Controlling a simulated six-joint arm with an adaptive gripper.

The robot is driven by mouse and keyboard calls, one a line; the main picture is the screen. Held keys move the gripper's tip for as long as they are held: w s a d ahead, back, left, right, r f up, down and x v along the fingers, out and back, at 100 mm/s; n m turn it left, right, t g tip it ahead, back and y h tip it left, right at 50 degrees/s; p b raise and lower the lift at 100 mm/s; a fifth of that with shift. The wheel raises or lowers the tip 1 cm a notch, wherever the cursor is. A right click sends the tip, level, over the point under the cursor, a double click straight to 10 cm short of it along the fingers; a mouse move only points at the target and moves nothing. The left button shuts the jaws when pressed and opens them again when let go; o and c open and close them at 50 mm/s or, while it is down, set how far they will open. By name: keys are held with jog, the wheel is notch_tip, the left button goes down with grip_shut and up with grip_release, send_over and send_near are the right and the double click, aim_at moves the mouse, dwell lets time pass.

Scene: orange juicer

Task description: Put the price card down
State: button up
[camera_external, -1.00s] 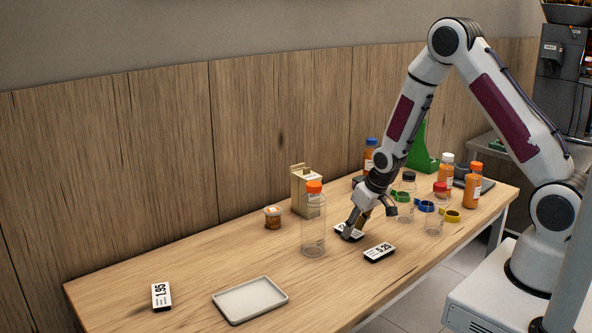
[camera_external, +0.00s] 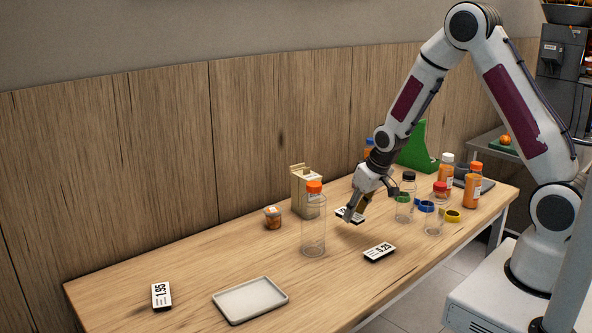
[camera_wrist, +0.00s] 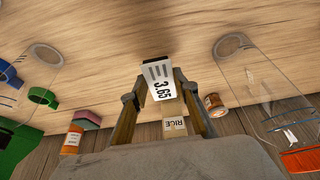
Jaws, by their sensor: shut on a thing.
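My gripper (camera_external: 356,208) is shut on a price card (camera_external: 343,213) and holds it a little above the wooden table. In the wrist view the card (camera_wrist: 160,84) is white with a dark edge and reads 3.65. It sits between the two fingertips (camera_wrist: 156,90). A second price card (camera_external: 379,252), which seems to read 0.25, stands on the table near its front edge. A third card (camera_external: 161,296), reading 1.95, stands at the far left of the table.
An empty light tray (camera_external: 249,300) lies at the front left. A carton (camera_external: 303,190) and small tub (camera_external: 272,218) are behind. Several bottles and coloured rings (camera_external: 453,216) stand right. The left middle is clear.

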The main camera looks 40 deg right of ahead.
aim_at(355, 216)
jog(key=shift+r, duration=2.25)
